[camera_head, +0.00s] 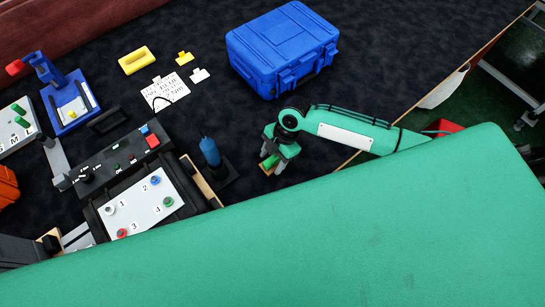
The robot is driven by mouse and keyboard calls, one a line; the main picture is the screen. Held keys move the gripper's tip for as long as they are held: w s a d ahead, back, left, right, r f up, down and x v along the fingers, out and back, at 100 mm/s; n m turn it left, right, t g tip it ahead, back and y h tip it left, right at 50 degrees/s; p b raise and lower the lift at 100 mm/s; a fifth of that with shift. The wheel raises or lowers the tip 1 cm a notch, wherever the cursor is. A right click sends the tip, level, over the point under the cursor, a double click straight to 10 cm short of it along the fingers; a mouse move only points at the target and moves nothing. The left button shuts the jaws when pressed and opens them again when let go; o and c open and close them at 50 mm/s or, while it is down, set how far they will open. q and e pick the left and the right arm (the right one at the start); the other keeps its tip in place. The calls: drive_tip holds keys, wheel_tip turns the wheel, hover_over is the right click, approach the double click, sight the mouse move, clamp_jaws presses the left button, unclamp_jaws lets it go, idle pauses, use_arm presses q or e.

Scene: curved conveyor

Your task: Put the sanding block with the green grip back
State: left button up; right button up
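My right gripper (273,163) points down over the dark surface, right of the blue bottle-like tool. A small block with a green top and tan side (269,162) sits between its fingertips, and the fingers appear closed on it. The fingers hide part of the block, and I cannot tell whether it touches the surface. It looks like the sanding block with the green grip. My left gripper is not in view.
A blue case (283,47) stands behind my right gripper. A blue tool (210,152) on a dark base is to the left, beside a panel with numbered knobs (143,204). A yellow block (136,60) and white card (164,90) lie farther back. A large green surface covers the foreground.

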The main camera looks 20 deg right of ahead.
drive_tip(key=shift+o, duration=0.5)
drive_tip(key=shift+r, duration=0.15)
drive_tip(key=b+v, duration=0.1)
drive_tip(key=v, duration=1.1)
